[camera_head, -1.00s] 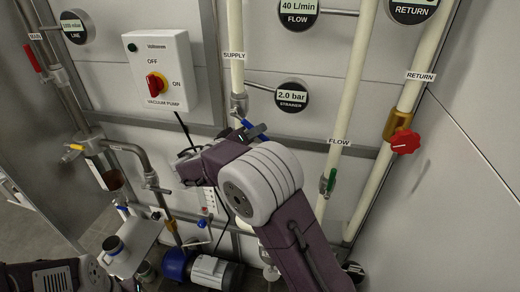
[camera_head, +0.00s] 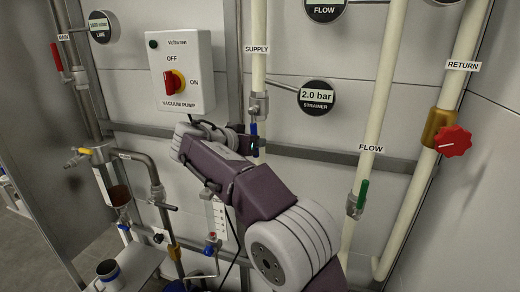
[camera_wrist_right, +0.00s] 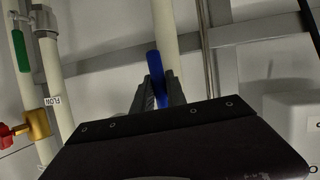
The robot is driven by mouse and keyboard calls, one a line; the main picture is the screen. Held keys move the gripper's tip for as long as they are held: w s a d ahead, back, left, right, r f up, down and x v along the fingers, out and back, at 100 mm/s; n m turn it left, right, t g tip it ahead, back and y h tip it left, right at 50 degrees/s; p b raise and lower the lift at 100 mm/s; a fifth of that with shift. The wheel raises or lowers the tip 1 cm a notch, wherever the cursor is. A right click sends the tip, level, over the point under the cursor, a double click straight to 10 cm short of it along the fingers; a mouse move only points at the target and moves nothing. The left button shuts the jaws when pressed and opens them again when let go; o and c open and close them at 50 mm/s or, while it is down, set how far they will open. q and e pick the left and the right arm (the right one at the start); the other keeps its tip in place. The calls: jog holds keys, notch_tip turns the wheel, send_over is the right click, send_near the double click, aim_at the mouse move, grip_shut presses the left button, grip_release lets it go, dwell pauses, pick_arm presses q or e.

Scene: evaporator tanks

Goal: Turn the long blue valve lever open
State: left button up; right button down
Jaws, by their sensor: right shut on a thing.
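The long blue valve lever (camera_head: 254,139) is on the valve (camera_head: 255,105) of the SUPPLY pipe, below the supply label. It hangs down, roughly in line with the pipe. My right gripper (camera_wrist_right: 157,92) is shut on it; in the right wrist view the blue lever (camera_wrist_right: 154,64) stands between the two fingers and its end sticks out past them. In the head view my right arm reaches up from the lower right, and the fingers are small beside the lever. My left gripper is out of view.
The FLOW pipe with a green lever (camera_head: 362,195) and the RETURN pipe with a red knob (camera_head: 454,141) stand to the right. The vacuum pump switch box (camera_head: 180,72) is on the wall to the left.

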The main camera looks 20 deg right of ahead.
jog(key=shift+w+a+f, duration=0.1)
jog(key=shift+w+a, duration=0.1)
jog(key=shift+a, duration=0.1)
jog(key=shift+m, duration=0.3)
jog(key=c, duration=1.3)
grip_release()
jog(key=shift+w, duration=0.1)
jog(key=shift+c, duration=0.2)
jog(key=shift+a, duration=0.1)
jog(key=v, duration=0.9)
